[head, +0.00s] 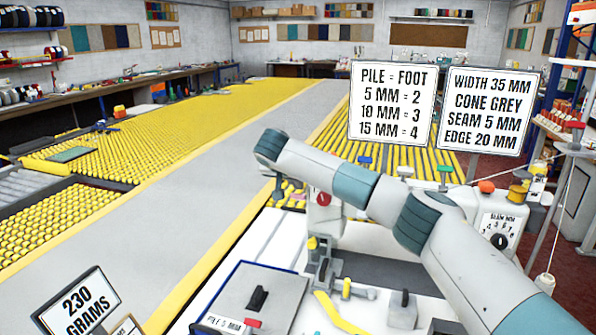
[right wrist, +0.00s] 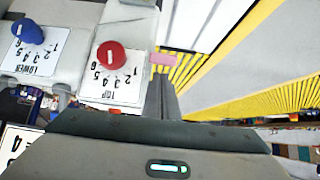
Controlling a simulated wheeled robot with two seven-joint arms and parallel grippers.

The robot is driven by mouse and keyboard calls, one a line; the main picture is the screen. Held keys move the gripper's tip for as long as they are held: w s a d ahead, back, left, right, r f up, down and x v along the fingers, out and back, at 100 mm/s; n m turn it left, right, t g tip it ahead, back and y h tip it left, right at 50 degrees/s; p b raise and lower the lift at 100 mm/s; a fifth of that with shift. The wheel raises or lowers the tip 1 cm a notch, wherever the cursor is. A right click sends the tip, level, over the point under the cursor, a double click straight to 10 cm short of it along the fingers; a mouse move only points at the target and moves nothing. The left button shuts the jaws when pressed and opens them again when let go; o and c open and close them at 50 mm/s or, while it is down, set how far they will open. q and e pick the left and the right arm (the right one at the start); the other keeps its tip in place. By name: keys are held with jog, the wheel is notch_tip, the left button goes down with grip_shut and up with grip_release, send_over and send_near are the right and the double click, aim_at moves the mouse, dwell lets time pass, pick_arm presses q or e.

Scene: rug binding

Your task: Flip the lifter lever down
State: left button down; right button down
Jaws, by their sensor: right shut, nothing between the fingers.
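The white sewing machine head (head: 345,228) stands right of centre, partly behind my right arm. A red dial (head: 323,199) is on its end; it also shows in the right wrist view (right wrist: 111,55), near a blue dial (right wrist: 28,31). A small pink tab (right wrist: 163,59) sticks out beside the machine just beyond my fingertips; it may be the lifter lever, but I cannot tell whether it is up or down. My right gripper (head: 277,191) is shut and empty at the machine's far left side; its fingers (right wrist: 161,98) point toward the tab. I cannot tell whether they touch.
Two sign boards (head: 391,103) stand behind the machine. A grey rug (head: 180,190) with yellow edging runs along the left over yellow rollers (head: 120,140).

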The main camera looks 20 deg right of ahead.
jog(key=shift+s+a+f, duration=0.1)
jog(key=shift+s+f, duration=0.05)
jog(key=shift+f, duration=0.25)
pick_arm(q)
jog(key=shift+r, duration=0.25)
jog(key=shift+w+d+f, duration=0.1)
jog(key=shift+f, duration=0.1)
pick_arm(e)
jog(key=shift+f, duration=0.1)
